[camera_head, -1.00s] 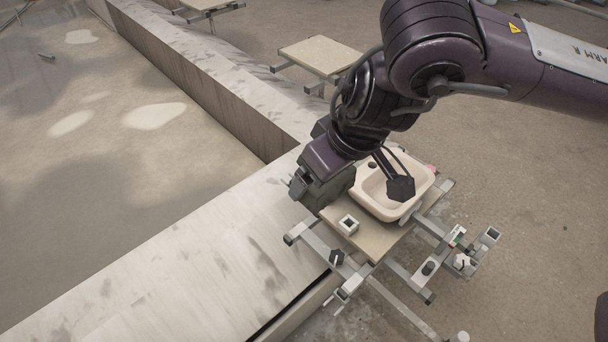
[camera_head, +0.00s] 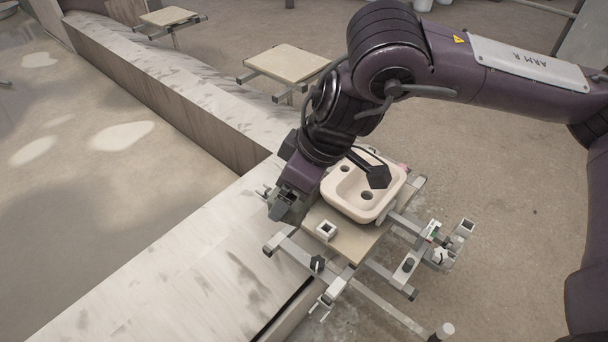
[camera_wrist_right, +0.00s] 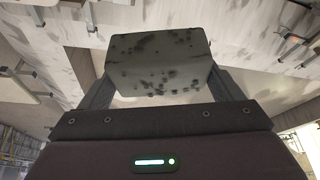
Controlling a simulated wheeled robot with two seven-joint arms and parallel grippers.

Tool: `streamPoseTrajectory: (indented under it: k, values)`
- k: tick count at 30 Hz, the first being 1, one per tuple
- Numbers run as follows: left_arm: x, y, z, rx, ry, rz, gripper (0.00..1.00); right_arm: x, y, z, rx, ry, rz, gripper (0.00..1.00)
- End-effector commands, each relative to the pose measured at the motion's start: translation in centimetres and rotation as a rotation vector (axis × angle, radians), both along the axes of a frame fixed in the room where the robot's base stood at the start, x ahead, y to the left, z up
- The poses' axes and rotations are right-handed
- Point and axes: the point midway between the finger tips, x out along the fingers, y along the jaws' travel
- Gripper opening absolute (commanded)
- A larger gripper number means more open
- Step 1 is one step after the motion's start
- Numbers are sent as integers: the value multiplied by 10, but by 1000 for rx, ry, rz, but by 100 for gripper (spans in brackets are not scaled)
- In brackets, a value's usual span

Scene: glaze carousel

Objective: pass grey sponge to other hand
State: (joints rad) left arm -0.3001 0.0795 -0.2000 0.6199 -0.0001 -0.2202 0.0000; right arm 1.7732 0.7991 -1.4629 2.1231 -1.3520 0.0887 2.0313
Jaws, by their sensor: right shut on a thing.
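The grey sponge (camera_wrist_right: 160,62), a block with dark speckles, sits between the two fingers of my right gripper (camera_wrist_right: 155,88) in the right wrist view. The fingers press on its left and right sides. In the head view my right gripper (camera_head: 284,206) points down beside the near-left corner of a board that carries a washbasin. There the sponge is hard to tell from the grey fingers. My left gripper is not in view.
The cream washbasin (camera_head: 345,205) stands on the board (camera_head: 345,245), with a small white square piece (camera_head: 326,231) near it. Metal bars with clamps stick out around the board. A long pale ledge (camera_head: 190,265) runs along the left. Another board (camera_head: 288,62) stands empty behind.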

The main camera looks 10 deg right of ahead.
Motion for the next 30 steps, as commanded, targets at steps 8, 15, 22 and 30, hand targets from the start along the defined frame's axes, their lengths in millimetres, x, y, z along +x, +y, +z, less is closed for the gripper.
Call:
streamPoseTrajectory:
  k: [8, 15, 22, 30]
  values:
    - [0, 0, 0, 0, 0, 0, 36, 15, 15, -31, 3, 5, 316, 63]
    - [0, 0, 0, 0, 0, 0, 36, 24, 25, -49, 2, 1, 518, 63]
    - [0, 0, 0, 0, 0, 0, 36, 27, 27, -54, 2, -1, 585, 63]
    - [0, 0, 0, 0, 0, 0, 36, 27, 27, -54, 1, -2, 586, 63]
